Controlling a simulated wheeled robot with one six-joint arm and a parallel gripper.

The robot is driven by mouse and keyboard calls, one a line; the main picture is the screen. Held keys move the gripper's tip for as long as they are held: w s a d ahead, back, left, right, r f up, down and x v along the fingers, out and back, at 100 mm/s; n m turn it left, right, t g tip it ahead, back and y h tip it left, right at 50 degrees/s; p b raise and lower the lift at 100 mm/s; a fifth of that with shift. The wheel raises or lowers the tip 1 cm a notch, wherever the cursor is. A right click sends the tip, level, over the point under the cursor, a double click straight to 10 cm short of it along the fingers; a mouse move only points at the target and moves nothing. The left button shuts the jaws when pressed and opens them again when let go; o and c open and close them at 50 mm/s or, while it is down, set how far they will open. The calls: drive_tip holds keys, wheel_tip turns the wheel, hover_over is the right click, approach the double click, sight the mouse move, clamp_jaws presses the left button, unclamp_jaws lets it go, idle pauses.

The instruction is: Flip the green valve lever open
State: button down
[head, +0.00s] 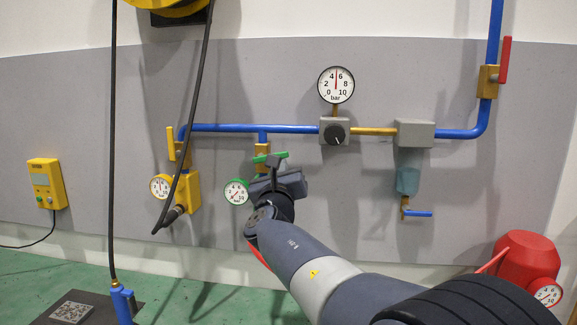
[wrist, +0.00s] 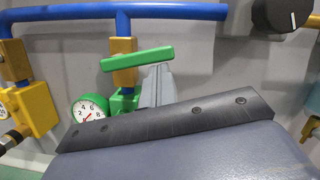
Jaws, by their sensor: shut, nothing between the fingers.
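The green valve lever (wrist: 137,59) lies nearly level, its right end slightly raised, across the brass valve body (wrist: 124,76). The lever also shows in the head view (head: 281,155), partly behind my gripper (head: 274,161). In the wrist view my gripper (wrist: 160,70) is shut and empty. Its grey fingertips are just below the lever's right half. I cannot tell whether they touch it. A green-rimmed gauge (wrist: 90,108) sits left of the green fitting below the valve.
A blue pipe (head: 225,128) runs above the valve. A yellow valve block (head: 187,190) stands to the left, with a black hose (head: 190,125) in front. A grey regulator with a black knob (head: 334,133) is to the right.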

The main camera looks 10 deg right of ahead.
drive_tip(key=shift+d+r+n+y+p, duration=0.1)
drive_tip(key=shift+r+n+y+p, duration=0.3)
drive_tip(key=shift+r+n+p, duration=0.55)
drive_tip(key=r+n+p, duration=0.1)
drive_tip(key=n+p, duration=0.1)
drive_tip(key=a+r+n+y+p, duration=0.1)
drive_tip(key=n+p, duration=0.1)
drive_tip(key=a+r+n+y+p, duration=0.1)
drive_tip(key=n+p, duration=0.1)
drive_tip(key=n, duration=0.1)
drive_tip(key=shift+w+r+g, duration=0.25)
drive_tip(key=shift+r+g, duration=0.05)
drive_tip(key=shift+r, duration=0.1)
drive_tip(key=shift+f, duration=0.15)
